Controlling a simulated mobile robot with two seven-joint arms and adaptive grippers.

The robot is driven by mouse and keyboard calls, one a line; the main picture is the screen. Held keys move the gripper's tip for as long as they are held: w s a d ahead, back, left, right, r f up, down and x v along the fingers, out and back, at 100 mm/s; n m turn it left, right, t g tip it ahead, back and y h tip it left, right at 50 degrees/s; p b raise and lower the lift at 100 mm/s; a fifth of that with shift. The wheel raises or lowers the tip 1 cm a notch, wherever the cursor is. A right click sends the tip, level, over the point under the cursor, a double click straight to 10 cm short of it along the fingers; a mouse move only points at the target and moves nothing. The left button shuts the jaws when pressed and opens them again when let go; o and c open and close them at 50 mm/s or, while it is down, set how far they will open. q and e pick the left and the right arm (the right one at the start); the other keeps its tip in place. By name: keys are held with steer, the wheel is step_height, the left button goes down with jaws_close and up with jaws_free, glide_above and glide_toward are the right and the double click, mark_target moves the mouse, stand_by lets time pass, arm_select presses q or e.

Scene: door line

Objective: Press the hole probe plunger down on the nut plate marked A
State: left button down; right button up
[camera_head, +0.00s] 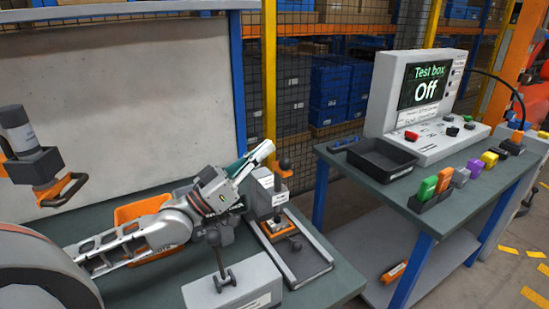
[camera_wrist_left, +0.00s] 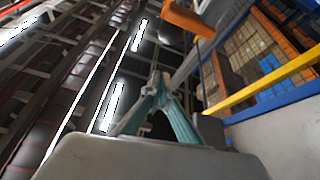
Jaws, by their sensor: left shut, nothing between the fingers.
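My left gripper (camera_head: 262,151) is shut and empty over the left bench in the head view, its fingers tilted up to the right. Its teal fingers also meet in the left wrist view (camera_wrist_left: 160,85). Just right of the fingertips, a dark ball knob (camera_head: 284,164) tops an orange part beside a small grey labelled block (camera_head: 266,187). Below it, an orange fixture (camera_head: 279,228) with another dark knob (camera_head: 296,245) sits on a framed plate (camera_head: 305,265). I cannot tell which knob is the probe plunger; the A mark is unreadable. My right gripper is not in view.
A grey block (camera_head: 240,287) with a ball-topped lever (camera_head: 219,262) stands at the front of the bench. An orange bin (camera_head: 140,212) lies behind my left arm. The right table carries a black tray (camera_head: 374,158) and a test box (camera_head: 410,90) reading Off.

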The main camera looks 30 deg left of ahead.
arm_select(q)
steer(key=shift+w+d+f+b, duration=0.2)
steer(key=shift+w+d+f, duration=0.35)
steer(key=shift+f, duration=0.2)
steer(key=shift+w+d+f+b, duration=0.2)
steer(key=shift+w+d+f, duration=0.2)
steer(key=shift+w+f, duration=0.25)
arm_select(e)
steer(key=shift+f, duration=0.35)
arm_select(q)
steer(key=shift+s, duration=0.1)
